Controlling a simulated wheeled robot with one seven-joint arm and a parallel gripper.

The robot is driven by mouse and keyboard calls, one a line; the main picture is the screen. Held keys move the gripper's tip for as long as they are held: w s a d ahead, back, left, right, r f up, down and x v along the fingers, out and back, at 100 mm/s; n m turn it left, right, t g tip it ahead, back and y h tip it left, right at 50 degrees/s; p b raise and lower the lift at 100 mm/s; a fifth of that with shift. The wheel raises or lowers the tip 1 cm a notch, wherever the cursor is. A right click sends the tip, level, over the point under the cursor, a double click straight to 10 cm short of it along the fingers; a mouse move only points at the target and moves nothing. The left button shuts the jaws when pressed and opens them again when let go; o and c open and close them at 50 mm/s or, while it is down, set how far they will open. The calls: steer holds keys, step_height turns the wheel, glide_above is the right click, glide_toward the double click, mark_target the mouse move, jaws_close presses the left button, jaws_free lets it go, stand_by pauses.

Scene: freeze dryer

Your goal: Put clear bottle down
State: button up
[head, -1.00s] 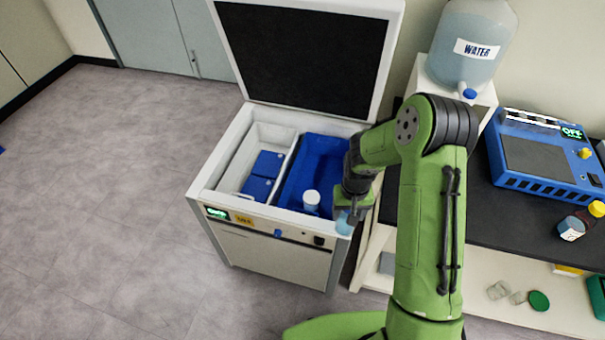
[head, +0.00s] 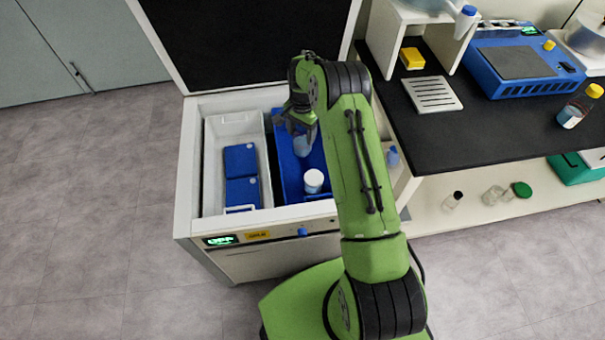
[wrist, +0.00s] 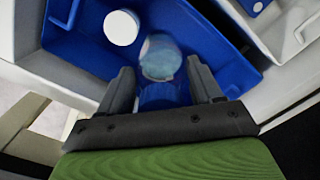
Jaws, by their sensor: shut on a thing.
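My gripper (head: 300,122) is inside the opening of the chest unit, over the blue bin (head: 283,172). It is shut on the clear bottle (head: 302,146), which has bluish contents. In the wrist view the clear bottle (wrist: 160,58) shows between the two fingers, with the blue bin's floor behind it. I cannot tell whether its base touches the bin floor. A white-capped bottle (head: 313,181) stands in the same bin, nearer the front, apart from the held bottle.
A white bin (head: 211,165) with blue boxes (head: 241,175) sits left of the blue bin. The chest's dark-faced lid (head: 250,45) stands open behind. A black counter (head: 480,125) with a blue device (head: 515,62) is at right.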

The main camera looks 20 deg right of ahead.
steer(key=w+d+f+m+b, duration=0.1)
steer(key=w+f+m+b, duration=0.1)
steer(key=f+b, duration=0.2)
steer(key=w+d+f+m+b, duration=0.2)
steer(key=f+b, duration=0.2)
steer(key=f, duration=0.7)
steer(key=shift+d+f+m+b, duration=0.15)
steer(key=shift+m+b, duration=0.25)
steer(key=shift+f, duration=0.1)
steer(key=o, duration=1.5)
